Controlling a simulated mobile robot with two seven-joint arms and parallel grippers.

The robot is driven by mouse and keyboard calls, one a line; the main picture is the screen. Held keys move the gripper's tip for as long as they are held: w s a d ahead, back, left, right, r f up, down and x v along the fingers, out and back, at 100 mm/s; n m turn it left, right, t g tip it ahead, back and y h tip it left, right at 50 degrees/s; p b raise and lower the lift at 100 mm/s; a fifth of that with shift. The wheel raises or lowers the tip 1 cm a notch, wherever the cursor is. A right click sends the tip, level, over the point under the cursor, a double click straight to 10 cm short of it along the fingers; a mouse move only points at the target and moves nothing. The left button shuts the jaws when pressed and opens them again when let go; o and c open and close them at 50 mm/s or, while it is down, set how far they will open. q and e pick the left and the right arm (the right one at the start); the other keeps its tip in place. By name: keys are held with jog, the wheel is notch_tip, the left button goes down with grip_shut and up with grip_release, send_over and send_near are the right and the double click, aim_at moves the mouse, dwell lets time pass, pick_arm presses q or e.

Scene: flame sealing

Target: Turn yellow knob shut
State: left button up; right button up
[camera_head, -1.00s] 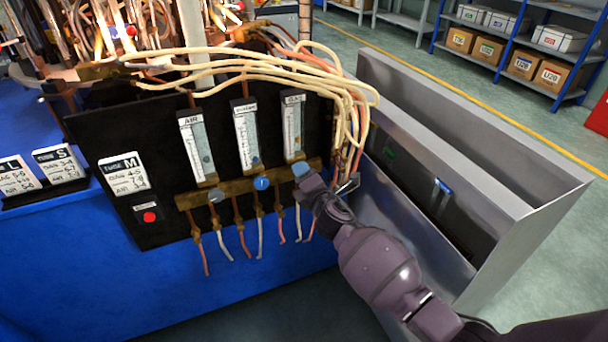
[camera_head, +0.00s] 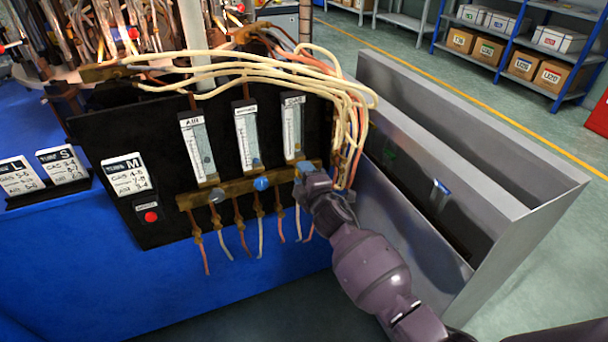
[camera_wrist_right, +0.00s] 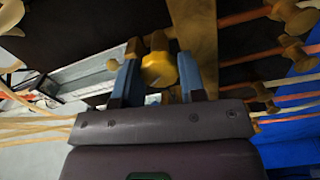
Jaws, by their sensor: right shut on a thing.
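The yellow knob (camera_wrist_right: 158,69) shows in the right wrist view between the two blue fingers of my right gripper (camera_wrist_right: 158,75), which is shut on it. In the head view my right gripper (camera_head: 306,172) is at the right end of the brass manifold (camera_head: 240,186), below the flow meter labelled GAS (camera_head: 292,130). The knob is hidden there behind the gripper. A blue knob (camera_head: 261,183) and a grey knob (camera_head: 216,195) sit further left on the manifold. My left gripper is not in view.
Cream hoses (camera_head: 230,70) loop above the black panel (camera_head: 165,190) and hang close to the right of my gripper. A grey metal bin (camera_head: 400,200) stands to the right. Thin tubes hang below the manifold. A red button (camera_head: 151,216) is at lower left.

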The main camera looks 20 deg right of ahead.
dwell(0.3)
jog(key=o, duration=0.9)
jog(key=s+p, duration=0.2)
jog(key=s, duration=0.9)
jog(key=shift+d, duration=0.15)
jog(key=shift+w, duration=0.1)
